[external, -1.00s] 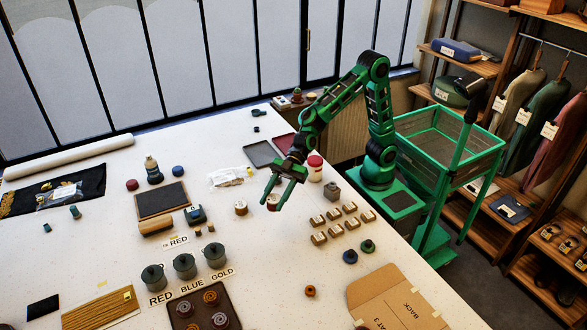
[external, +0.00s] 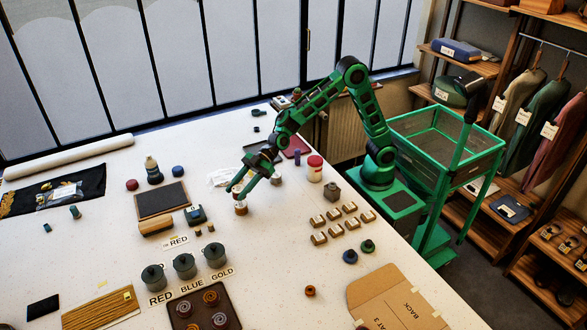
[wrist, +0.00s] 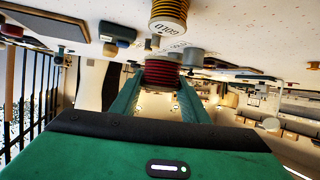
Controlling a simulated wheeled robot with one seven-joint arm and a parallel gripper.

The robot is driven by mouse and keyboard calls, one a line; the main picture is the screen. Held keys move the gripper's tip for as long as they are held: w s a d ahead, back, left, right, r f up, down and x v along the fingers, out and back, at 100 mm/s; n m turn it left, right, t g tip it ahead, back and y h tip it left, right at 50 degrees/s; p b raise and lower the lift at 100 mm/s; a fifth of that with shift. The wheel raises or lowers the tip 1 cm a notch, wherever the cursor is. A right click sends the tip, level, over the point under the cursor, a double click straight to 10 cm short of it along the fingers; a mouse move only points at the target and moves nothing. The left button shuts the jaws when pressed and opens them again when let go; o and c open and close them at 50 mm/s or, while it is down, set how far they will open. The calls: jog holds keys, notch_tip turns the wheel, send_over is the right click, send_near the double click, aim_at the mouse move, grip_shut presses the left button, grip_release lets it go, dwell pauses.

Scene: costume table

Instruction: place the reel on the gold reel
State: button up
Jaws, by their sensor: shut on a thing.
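My gripper (external: 243,190) is over the table's middle, pointing down and shut on a dark red reel. The red reel (wrist: 162,72) shows between the two fingers in the wrist view, which is upside down; in the external view the fingers mostly hide it. The gold reel (external: 240,210) stands upright on the table just below my gripper. The wrist view shows the gold reel (wrist: 168,14) with gold thread and a pale end marked GOLD, facing the held reel. A gap appears between the two reels there.
A small round container (external: 276,179) stands right of my gripper, with a red-lidded jar (external: 314,168) beyond. Several small labelled boxes (external: 334,214) lie to the right. A dark device (external: 195,215) and a dark tray (external: 162,201) are to the left.

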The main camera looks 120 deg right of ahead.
jog(key=shift+d+f, duration=0.1)
jog(key=shift+f, duration=1.95)
jog(key=shift+f, duration=0.1)
jog(key=o, duration=1.1)
jog(key=v, duration=1.2)
jog(key=shift+d, duration=0.1)
